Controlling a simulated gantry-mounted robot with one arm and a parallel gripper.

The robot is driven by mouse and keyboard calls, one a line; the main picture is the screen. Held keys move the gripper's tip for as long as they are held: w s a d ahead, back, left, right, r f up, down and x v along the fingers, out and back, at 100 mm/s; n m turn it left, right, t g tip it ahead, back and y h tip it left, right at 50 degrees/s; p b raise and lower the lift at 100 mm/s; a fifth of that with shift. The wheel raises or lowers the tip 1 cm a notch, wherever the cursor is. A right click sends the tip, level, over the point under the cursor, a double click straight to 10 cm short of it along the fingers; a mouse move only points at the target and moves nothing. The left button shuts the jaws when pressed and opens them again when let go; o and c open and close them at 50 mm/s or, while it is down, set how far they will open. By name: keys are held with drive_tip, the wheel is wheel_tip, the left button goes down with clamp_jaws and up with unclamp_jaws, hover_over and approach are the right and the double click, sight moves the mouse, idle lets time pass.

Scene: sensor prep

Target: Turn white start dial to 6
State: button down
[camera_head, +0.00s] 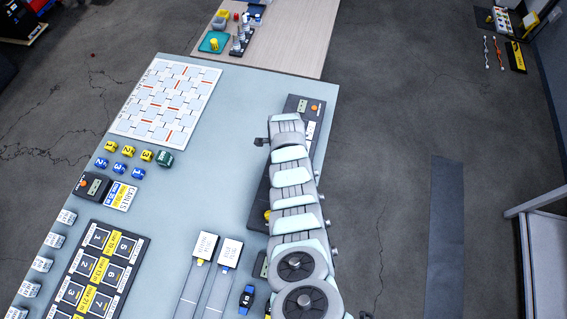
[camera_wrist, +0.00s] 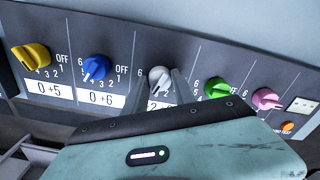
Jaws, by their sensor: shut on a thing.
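The white start dial (camera_wrist: 159,75) is in the middle of the dark dial panel in the wrist view. My gripper (camera_wrist: 161,86) has its grey fingers on either side of this dial and is shut on it. The fingers and my wrist housing hide most of the dial's scale and part of the label below it, so its setting cannot be read. In the head view, my arm covers most of the dark panel (camera_head: 301,103), and the white dial is hidden there.
A yellow dial (camera_wrist: 32,56) and a blue dial (camera_wrist: 96,68) sit left of the white one, over labels "0+5" and "0+6". A green dial (camera_wrist: 217,88) and a pink dial (camera_wrist: 266,98) sit right. An orange button (camera_wrist: 287,126) is at the panel's right end.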

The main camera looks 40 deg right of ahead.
drive_tip(key=shift+w+a+m+b, duration=0.1)
drive_tip(key=shift+m+b, duration=0.35)
drive_tip(key=shift+m, duration=0.55)
drive_tip(key=shift+f+m+b, duration=0.1)
drive_tip(key=shift+m+b, duration=0.9)
drive_tip(key=shift+b, duration=0.05)
drive_tip(key=m+b, duration=0.2)
drive_tip(key=shift+f+b, duration=0.15)
drive_tip(key=shift+b, duration=0.15)
drive_tip(key=m+b, duration=0.2)
drive_tip(key=m, duration=0.1)
drive_tip(key=shift+m, duration=0.3)
drive_tip(key=shift+r+m+b, duration=0.2)
drive_tip(key=shift+m+b, duration=0.9)
drive_tip(key=shift+m, duration=0.9)
drive_tip(key=c, duration=1)
unclamp_jaws()
drive_tip(key=shift+c, duration=0.2)
